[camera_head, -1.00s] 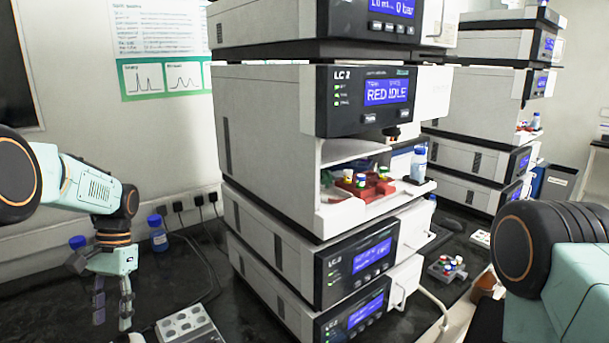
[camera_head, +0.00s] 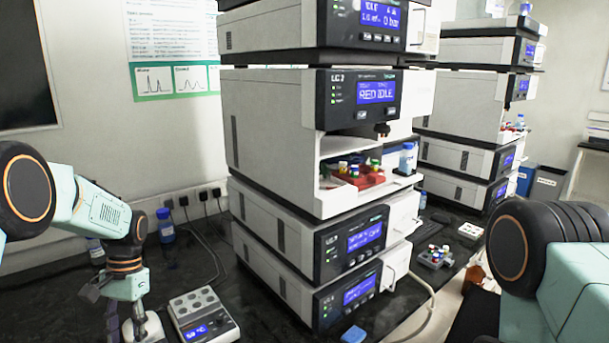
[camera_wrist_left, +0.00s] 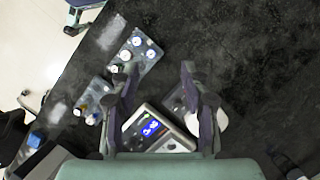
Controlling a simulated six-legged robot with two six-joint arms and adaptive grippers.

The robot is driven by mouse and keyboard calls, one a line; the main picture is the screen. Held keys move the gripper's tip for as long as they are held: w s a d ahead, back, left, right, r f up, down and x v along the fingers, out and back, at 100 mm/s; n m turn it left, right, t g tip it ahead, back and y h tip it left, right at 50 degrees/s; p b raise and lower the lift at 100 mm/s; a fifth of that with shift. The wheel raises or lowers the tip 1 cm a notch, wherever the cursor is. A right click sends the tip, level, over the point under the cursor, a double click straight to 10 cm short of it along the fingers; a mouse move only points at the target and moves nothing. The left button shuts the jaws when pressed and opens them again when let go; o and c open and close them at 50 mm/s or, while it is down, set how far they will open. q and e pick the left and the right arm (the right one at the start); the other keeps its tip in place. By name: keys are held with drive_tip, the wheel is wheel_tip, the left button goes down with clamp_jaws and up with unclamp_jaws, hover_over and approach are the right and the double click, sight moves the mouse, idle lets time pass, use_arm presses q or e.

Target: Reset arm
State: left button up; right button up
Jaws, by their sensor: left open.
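My left gripper (camera_head: 125,322) hangs at the lower left in the head view, over the dark bench, pointing down. In the left wrist view its two fingers (camera_wrist_left: 158,90) stand apart with nothing between their tips. A grey block device with a lit blue display (camera_head: 202,318) stands just right of it, and its display also shows below the fingertips in the left wrist view (camera_wrist_left: 152,128). My right arm shows at the right edge of the head view, but its gripper is out of view.
The LC 2 stack (camera_head: 275,130) fills the middle, its open bay holding a red tray (camera_head: 358,178) of vials. Blue-capped bottles (camera_head: 166,226) stand by the back wall. A vial rack (camera_head: 435,257) sits right of the stack. A blue item (camera_head: 353,334) lies at the front.

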use_arm(q)
drive_tip(key=shift+t+h, duration=0.4)
drive_tip(key=shift+t, duration=0.4)
drive_tip(key=s+d+f, duration=0.3)
drive_tip(key=s+f, duration=0.1)
drive_tip(key=f, duration=0.1)
drive_tip(key=s+d+f, duration=0.3)
drive_tip(key=s+f, duration=0.1)
drive_tip(key=f, duration=0.1)
drive_tip(key=s+d+f, duration=0.4)
drive_tip(key=f, duration=0.2)
drive_tip(key=shift+s+d+f, duration=0.1)
drive_tip(key=shift+s, duration=0.15)
drive_tip(key=s+d+n+t, duration=0.1)
drive_tip(key=s+d, duration=0.1)
drive_tip(key=s, duration=0.8)
drive_tip(key=s+d+n+t, duration=0.1)
drive_tip(key=s+d, duration=0.1)
drive_tip(key=s, duration=0.8)
wheel_tip(320, 180, down, 14)
drive_tip(key=b, duration=1.4)
drive_tip(key=shift+d+b, duration=0.15)
drive_tip(key=shift+b, duration=0.2)
use_arm(e)
wheel_tip(320, 180, down, 15)
drive_tip(key=w, duration=0.1)
